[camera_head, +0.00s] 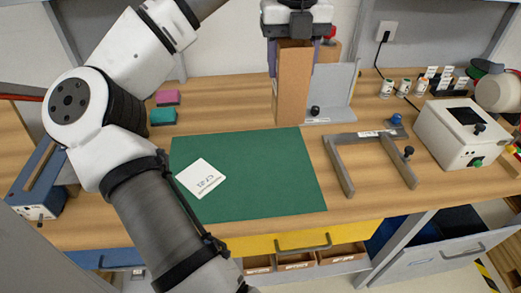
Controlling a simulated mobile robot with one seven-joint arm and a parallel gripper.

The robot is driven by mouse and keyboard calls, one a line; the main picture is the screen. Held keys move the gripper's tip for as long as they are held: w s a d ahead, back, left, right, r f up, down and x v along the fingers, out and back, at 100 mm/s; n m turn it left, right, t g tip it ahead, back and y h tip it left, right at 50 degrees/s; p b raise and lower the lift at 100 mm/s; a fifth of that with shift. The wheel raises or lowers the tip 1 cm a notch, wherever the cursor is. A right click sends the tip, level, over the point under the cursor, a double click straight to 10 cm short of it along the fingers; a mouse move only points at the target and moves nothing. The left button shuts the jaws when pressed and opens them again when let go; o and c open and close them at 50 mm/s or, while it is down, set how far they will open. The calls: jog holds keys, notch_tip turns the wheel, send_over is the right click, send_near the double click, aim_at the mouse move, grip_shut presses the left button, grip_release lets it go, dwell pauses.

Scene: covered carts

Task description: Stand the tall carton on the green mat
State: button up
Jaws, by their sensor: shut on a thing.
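The tall brown carton (292,88) stands upright in the air or on the bench at the mat's back edge; I cannot tell whether its bottom touches anything. My gripper (294,54) comes from above and is shut on the carton's upper part, one finger at each side. The green mat (262,178) lies flat on the wooden bench, in front of and below the carton in the picture. A white printed card (200,178) lies on the mat's left part. My arm covers the mat's left front corner.
A grey bracket with a black knob (340,92) stands close behind and right of the carton. A grey U-shaped frame (372,160) lies right of the mat, and a white box (460,132) beyond it. Pink (167,97) and green (163,116) blocks lie at the left. Most of the mat is clear.

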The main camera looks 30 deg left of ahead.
aim_at(289, 95)
notch_tip(289, 95, down, 19)
jog(key=shift+p, duration=0.3)
jog(key=shift+s+f, duration=0.1)
jog(key=o, duration=1.2)
notch_tip(289, 95, up, 12)
jog(key=shift+r+b, duration=0.2)
jog(key=shift+b, duration=0.1)
jog(key=shift+f, duration=0.1)
